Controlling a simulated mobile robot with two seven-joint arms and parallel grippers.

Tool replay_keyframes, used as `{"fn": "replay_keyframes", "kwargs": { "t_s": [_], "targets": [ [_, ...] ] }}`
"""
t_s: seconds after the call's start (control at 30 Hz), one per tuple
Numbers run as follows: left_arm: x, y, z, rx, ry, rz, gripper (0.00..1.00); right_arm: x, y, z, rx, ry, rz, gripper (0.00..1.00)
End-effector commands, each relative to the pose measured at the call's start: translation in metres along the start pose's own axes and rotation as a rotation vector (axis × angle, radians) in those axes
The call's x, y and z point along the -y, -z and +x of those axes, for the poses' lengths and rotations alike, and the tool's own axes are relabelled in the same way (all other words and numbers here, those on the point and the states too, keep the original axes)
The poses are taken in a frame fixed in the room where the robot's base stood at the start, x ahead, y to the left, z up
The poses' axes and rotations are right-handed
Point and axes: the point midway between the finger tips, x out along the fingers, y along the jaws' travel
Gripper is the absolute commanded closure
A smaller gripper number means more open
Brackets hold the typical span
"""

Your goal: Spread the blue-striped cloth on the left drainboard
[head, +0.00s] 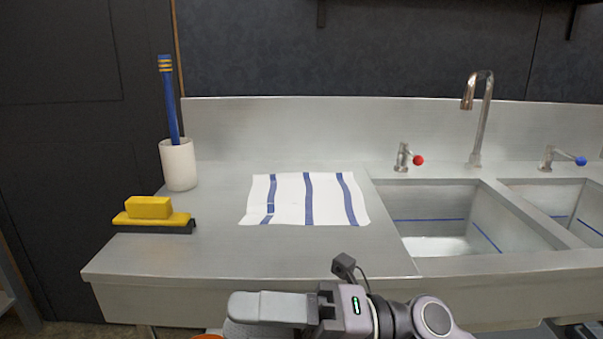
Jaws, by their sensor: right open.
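The white cloth with blue stripes (292,200) lies spread out on the left drainboard (215,258), just left of the sink basin. It looks mostly flat, with slightly wavy edges and a small break in its left stripe. My right gripper (240,312) is at the bottom of the head view, in front of the drainboard's front edge and apart from the cloth. It is open, seen from the side, with nothing visible in it. My left gripper is not in view.
A faucet (478,125) and red-knobbed tap (407,158) stand behind the sink basin (430,215). Bare steel surrounds the cloth.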

Motion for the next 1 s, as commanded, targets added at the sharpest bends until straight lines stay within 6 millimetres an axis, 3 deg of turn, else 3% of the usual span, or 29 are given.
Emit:
{"fn": "replay_keyframes", "kwargs": {
  "t_s": [0.17,0.27,0.4,0.5,0.67,0.8,1.0],
  "targets": [
    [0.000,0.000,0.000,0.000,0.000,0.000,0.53,0.008,-0.028,-0.033,0.334,-0.209,0.290,0.53],
    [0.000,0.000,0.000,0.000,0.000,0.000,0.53,0.026,-0.041,-0.063,0.528,-0.294,0.456,0.53],
    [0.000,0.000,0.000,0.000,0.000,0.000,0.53,0.066,-0.047,-0.114,0.809,-0.380,0.694,0.53],
    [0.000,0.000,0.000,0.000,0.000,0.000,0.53,0.103,-0.038,-0.154,1.012,-0.419,0.871,0.53],
    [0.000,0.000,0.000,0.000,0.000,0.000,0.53,0.168,0.005,-0.216,1.332,-0.443,1.156,0.53],
    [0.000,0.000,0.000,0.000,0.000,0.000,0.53,0.217,0.064,-0.260,1.577,-0.432,1.390,0.53],
    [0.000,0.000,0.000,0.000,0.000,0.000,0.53,0.260,0.157,-0.298,1.853,-0.387,1.672,0.53]
  ]
}}
